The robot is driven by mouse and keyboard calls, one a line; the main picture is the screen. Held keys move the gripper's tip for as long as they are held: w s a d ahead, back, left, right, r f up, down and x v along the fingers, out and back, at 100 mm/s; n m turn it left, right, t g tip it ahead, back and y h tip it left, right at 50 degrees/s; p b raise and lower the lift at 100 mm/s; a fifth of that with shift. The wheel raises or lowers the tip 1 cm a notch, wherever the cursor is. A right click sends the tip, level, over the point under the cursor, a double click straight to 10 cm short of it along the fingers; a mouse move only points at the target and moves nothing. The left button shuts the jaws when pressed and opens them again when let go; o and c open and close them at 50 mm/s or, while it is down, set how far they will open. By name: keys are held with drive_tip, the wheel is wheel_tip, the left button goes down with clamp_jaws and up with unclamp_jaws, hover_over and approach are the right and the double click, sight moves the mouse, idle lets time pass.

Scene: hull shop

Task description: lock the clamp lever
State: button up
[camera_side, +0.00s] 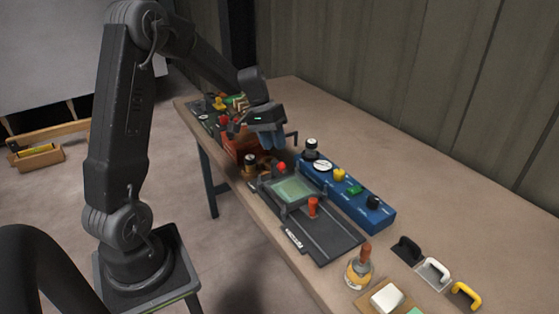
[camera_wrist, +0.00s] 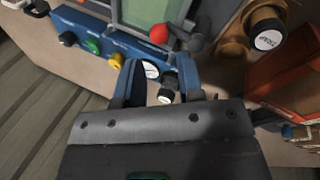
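A dark lever with a red ball end (camera_side: 281,167) stands at the far corner of a framed pale green plate (camera_side: 292,189) on a dark track. In the wrist view the red ball (camera_wrist: 158,33) and its dark arm lie just beyond my fingertips. I cannot tell whether the lever is locked. My gripper (camera_side: 269,138) hangs above the bench near the lever, apart from it. In the wrist view its two blue fingers (camera_wrist: 158,72) are spread, with a black knob and white dial showing in the gap below. Nothing is held.
A blue control box (camera_side: 345,192) with yellow, green and black knobs lies right of the track. An orange bin (camera_wrist: 285,80) is close on the right in the wrist view. Coloured handles (camera_side: 434,272) lie at the near end.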

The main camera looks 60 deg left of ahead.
drive_tip(key=x, duration=0.6)
drive_tip(key=shift+c, duration=0.2)
